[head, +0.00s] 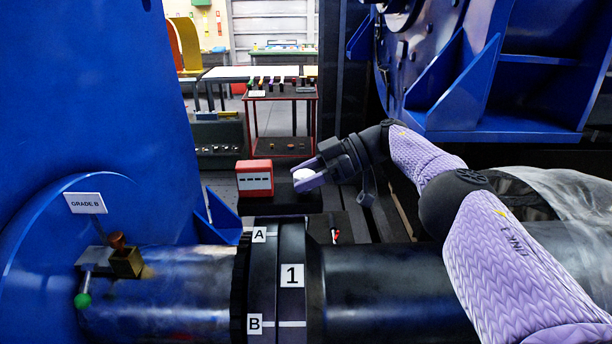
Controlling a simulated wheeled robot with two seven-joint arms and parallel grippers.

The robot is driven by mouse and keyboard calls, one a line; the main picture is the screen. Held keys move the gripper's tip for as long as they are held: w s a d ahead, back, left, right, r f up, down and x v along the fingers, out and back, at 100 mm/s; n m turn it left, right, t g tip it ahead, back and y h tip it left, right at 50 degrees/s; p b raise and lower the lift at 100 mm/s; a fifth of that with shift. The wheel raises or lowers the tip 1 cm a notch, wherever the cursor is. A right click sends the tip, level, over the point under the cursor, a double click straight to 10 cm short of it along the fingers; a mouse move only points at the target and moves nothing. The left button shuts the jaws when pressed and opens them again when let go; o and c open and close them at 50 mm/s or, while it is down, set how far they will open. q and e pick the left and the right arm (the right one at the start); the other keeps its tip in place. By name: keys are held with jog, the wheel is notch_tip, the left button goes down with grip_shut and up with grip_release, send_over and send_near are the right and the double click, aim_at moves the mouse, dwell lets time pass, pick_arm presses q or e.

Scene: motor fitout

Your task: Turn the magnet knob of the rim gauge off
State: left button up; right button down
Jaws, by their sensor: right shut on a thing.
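My right gripper (308,179) reaches in from the right, above and behind the black coupling. Its purple fingers are shut on a small white round thing (303,174). I cannot tell if this is part of the rim gauge; no magnet knob can be made out there. The black coupling (290,240) on the shaft carries white labels A, B and 1. At left, a brass block (127,263) with a reddish-brown knob (117,240) and a green ball-ended lever (83,300) sits by the shaft. My left gripper is not in view.
A red box with a white label (254,178) stands on a dark surface left of my right gripper. A blue housing (110,110) fills the left, and blue machinery (480,70) the upper right. A red-framed cart (282,98) stands behind, with floor around it.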

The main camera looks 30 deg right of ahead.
aim_at(305, 173)
jog(key=shift+c, duration=0.5)
grip_release()
jog(key=shift+a, duration=0.1)
jog(key=shift+r, duration=0.1)
notch_tip(305, 173, up, 10)
jog(key=shift+f+p, duration=0.1)
jog(key=shift+p, duration=0.85)
